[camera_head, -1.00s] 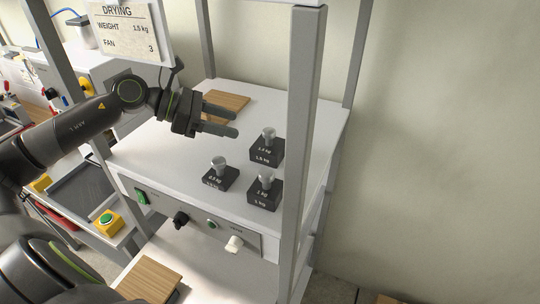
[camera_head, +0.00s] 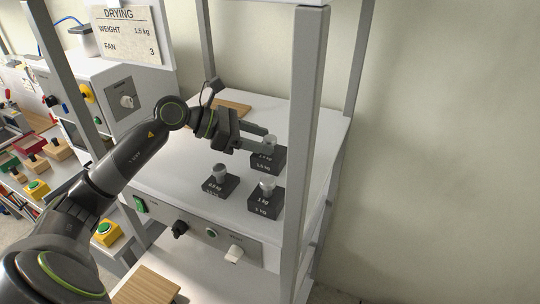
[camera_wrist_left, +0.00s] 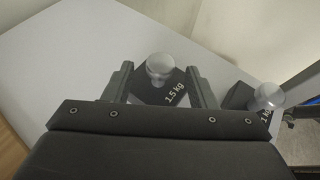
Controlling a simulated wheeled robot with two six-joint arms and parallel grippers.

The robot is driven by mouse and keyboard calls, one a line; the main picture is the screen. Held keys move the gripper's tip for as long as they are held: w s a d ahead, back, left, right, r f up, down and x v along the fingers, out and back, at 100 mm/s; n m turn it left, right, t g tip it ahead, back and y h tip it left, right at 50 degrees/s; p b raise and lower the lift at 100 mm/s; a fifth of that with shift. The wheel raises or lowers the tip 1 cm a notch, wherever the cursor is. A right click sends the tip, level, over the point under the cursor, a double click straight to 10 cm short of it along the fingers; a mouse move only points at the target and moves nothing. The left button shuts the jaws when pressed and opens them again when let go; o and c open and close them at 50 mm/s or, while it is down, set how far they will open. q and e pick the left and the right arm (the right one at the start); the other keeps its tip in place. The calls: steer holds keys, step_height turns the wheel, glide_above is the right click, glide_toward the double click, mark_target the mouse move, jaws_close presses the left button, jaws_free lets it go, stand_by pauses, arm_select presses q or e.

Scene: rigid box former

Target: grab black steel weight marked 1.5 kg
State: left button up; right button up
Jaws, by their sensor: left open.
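The black weight marked 1.5 kg (camera_head: 267,162) stands upright on the white table top, the rearmost of three weights, with a silver knob on top. In the left wrist view the 1.5 kg weight (camera_wrist_left: 172,88) and its round knob lie between the finger ends. My left gripper (camera_head: 268,144) is open, its fingers reaching to either side of the knob. From these views I cannot tell whether a finger touches the knob. My right gripper is not in view.
The 1 kg weight (camera_head: 265,200) stands in front of the 1.5 kg one, and a smaller weight (camera_head: 220,184) stands to its left. A grey upright post (camera_head: 304,150) is close on the right. A wooden board (camera_head: 233,108) lies behind my gripper. A sign (camera_head: 127,35) reads weight 1.5 kg.

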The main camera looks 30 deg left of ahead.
mark_target(277, 150)
arm_select(q)
steer(key=shift+x, duration=2.4)
steer(key=shift+r, duration=0.2)
jaws_close()
steer(key=shift+w+r, duration=0.1)
steer(key=shift+r, duration=0.05)
